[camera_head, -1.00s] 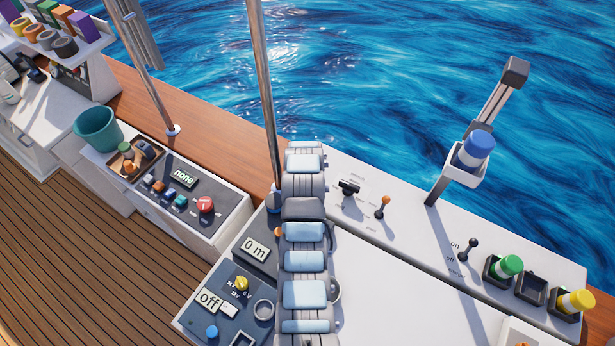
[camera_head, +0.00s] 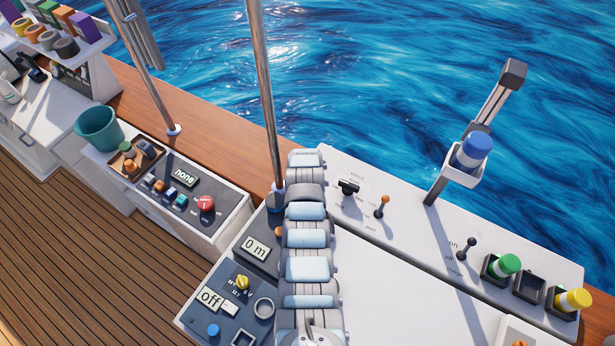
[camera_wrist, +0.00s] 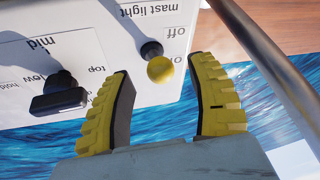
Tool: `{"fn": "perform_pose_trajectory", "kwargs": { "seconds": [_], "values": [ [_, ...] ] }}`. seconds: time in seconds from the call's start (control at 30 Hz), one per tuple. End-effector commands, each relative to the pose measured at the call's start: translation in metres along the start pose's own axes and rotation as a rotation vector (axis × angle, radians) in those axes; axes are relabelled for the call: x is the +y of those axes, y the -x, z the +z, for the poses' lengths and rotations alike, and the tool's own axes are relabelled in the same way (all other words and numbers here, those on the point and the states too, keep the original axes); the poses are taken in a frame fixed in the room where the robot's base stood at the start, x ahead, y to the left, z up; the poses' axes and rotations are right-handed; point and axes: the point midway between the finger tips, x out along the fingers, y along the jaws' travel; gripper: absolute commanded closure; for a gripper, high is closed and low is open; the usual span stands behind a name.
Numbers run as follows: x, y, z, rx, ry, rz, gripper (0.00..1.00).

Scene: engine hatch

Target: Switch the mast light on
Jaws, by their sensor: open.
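The mast light switch (camera_wrist: 160,69) is a small lever with a yellow ball knob on a dark collar. It stands on a white panel (camera_wrist: 110,25), seen upside down in the wrist view, beside the printed words "mast light" and "off". Which way it is set I cannot tell for sure. My gripper (camera_wrist: 165,106) is open, its two yellow ridged fingers apart and empty. In the picture the knob lies between and just beyond the fingertips; I see no contact. In the head view my arm hides the gripper and this switch.
A black T-handle (camera_wrist: 58,96) stands left of the fingers in the wrist view. A metal pole (camera_wrist: 265,60) runs close on the right; it also shows in the head view (camera_head: 264,90). An orange-knobbed lever (camera_head: 382,203) and a dark on/off lever (camera_head: 468,247) stand farther right.

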Motion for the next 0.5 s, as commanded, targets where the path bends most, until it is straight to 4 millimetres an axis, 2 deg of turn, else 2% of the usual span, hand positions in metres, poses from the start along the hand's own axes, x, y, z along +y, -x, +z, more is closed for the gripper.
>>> {"fn": "perform_pose_trajectory", "kwargs": {
  "seconds": [0.5],
  "values": [
    [0.000, -0.023, 0.000, -0.002, 0.002, 0.001, 0.43]
  ]
}}
